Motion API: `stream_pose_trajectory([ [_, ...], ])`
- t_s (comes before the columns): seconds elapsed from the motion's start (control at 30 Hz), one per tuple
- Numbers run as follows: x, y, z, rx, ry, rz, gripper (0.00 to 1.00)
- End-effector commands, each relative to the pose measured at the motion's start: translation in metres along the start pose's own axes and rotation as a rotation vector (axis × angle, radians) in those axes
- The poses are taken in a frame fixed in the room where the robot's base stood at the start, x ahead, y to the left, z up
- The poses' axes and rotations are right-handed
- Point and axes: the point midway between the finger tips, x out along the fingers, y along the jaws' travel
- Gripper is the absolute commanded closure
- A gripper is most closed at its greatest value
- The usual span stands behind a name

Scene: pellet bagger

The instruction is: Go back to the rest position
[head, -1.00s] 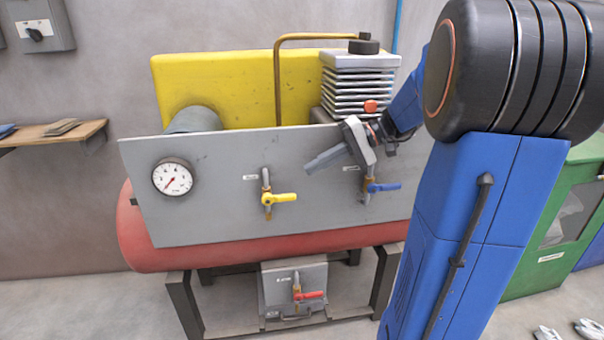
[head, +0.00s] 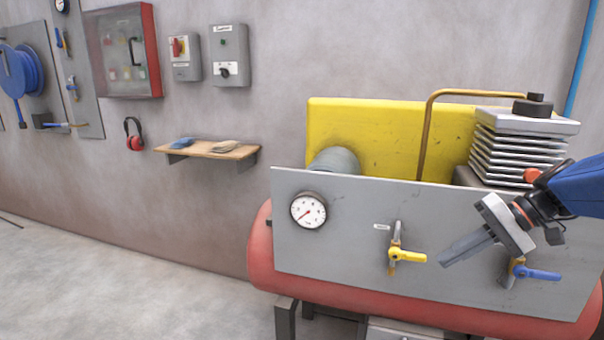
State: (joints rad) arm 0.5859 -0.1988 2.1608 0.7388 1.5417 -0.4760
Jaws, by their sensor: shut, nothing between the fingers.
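My gripper (head: 447,262) is at the right of the head view, its grey fingers pointing down and to the left. It is shut and empty. It shows in front of the grey panel (head: 340,262) of the compressor, between the yellow-handled valve (head: 408,257) and the blue-handled valve (head: 537,273). I cannot tell how far it is from the panel. It partly covers the area next to the blue valve. Most of my arm is out of view to the right.
The compressor has a red tank (head: 262,262), a pressure gauge (head: 309,211) and a yellow guard (head: 390,125). A wooden shelf (head: 245,153), red ear defenders (head: 134,141), switch boxes (head: 229,55) and a red cabinet (head: 152,50) are on the wall. The floor at left (head: 130,270) is clear.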

Motion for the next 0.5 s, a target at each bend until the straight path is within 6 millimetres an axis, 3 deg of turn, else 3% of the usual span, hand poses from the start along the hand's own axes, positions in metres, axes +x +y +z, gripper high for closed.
stream_pose_trajectory([
  [0.03, 0.012, -0.003, 0.016, -0.015, -0.007, 0.055, 1.00],
  [0.2, 0.040, 0.005, 0.059, -0.053, 0.000, 0.240, 1.00],
  [0.5, 0.065, 0.032, 0.118, -0.180, 0.092, 0.518, 1.00],
])
